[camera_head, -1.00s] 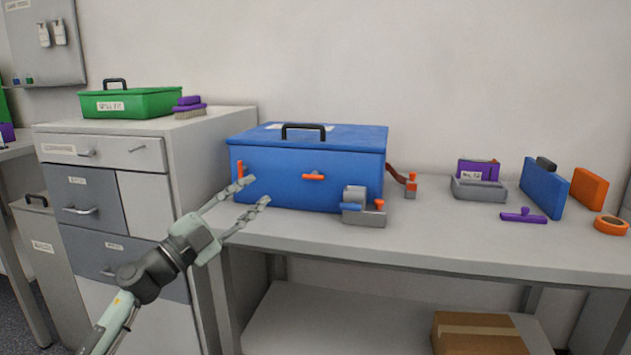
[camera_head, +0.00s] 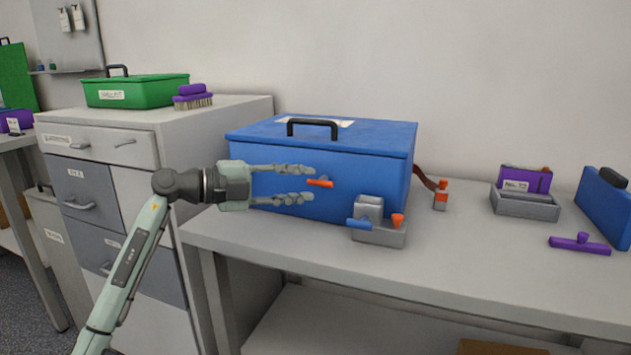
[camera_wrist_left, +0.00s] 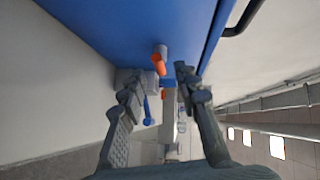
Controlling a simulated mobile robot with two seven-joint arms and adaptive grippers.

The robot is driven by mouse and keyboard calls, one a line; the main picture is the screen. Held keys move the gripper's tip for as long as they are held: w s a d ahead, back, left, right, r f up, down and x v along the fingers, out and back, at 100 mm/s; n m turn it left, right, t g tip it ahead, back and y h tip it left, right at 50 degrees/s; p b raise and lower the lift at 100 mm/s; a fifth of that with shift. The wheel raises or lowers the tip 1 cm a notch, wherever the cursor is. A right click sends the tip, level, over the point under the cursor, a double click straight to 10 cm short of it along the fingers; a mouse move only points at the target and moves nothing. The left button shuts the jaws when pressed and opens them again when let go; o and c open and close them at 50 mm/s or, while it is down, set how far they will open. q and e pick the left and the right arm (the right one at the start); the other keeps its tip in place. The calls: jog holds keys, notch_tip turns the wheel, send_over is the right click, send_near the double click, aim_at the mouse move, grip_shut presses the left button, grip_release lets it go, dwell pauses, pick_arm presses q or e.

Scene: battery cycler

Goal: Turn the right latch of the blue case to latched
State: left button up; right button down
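The blue case (camera_head: 370,165) stands closed on the bench, with a black handle (camera_head: 312,124) on its lid. Its right latch is an orange lever (camera_head: 321,183) on the front face, lying roughly level with a slight tilt. It also shows in the left wrist view as an orange piece on a grey stub (camera_wrist_left: 159,62). My left gripper (camera_head: 311,183) is open, with one finger above and one below the latch lever at its tips. In the left wrist view the fingers (camera_wrist_left: 158,78) are apart; contact cannot be told. The left latch is hidden behind my gripper. My right gripper is not in view.
A grey fixture (camera_head: 385,235) with a blue lever and orange knob stands close in front of the case's right part. A red strap piece (camera_head: 440,195) is right of the case. A grey tray (camera_head: 525,205) and purple tool (camera_head: 580,244) lie farther right. A drawer cabinet (camera_head: 130,150) stands left.

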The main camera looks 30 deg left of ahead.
aim_at(318, 184)
pick_arm(q)
jog(key=shift+x, duration=1.65)
grip_shut()
